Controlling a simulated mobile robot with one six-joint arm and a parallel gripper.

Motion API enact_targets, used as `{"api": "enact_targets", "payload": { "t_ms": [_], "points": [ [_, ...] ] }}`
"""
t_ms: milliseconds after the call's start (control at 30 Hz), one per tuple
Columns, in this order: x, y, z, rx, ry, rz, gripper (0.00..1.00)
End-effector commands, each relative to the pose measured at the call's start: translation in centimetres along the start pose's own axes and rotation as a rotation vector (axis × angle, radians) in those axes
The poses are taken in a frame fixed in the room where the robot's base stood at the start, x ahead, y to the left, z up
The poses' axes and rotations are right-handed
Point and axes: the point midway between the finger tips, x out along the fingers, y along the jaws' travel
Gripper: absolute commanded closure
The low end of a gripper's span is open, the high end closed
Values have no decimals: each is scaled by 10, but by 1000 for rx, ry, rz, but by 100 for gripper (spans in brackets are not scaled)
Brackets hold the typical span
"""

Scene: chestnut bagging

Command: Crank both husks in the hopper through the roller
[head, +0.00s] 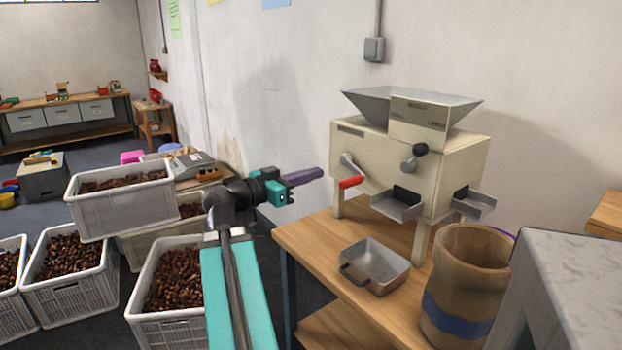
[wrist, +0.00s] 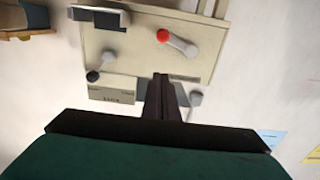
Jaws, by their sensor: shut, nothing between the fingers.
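The cream roller machine (head: 385,155) stands on a wooden table by the wall. Its grey metal hopper (head: 365,102) is on top; its inside is hidden, so I cannot see the husks. The crank (head: 350,169) is on the machine's front left, its red handle hanging low. In the wrist view the red crank handle (wrist: 163,37) is above my fingertips. My gripper (head: 320,173) is left of the crank, apart from it, with its purple fingers shut and empty. The shut fingers also show in the wrist view (wrist: 161,77).
A black-knobbed lever (head: 414,156) and two outlet chutes are on the machine's front and right. A metal pan (head: 374,268) sits on the wooden table (head: 312,248), beside a brown sack (head: 462,275). Crates of chestnuts (head: 122,205) stand at left. A grey block (head: 575,285) is near right.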

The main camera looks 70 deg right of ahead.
Motion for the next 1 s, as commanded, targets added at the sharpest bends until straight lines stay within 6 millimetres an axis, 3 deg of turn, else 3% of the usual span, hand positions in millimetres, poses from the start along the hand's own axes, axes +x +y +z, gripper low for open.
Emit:
{"api": "enact_targets", "payload": {
  "t_ms": [533, 1000],
  "points": [
    [4, 2, -3, 3, 3, 4, 100],
    [35, 2, -6, 1, 4, 5, 100]
  ]
}}
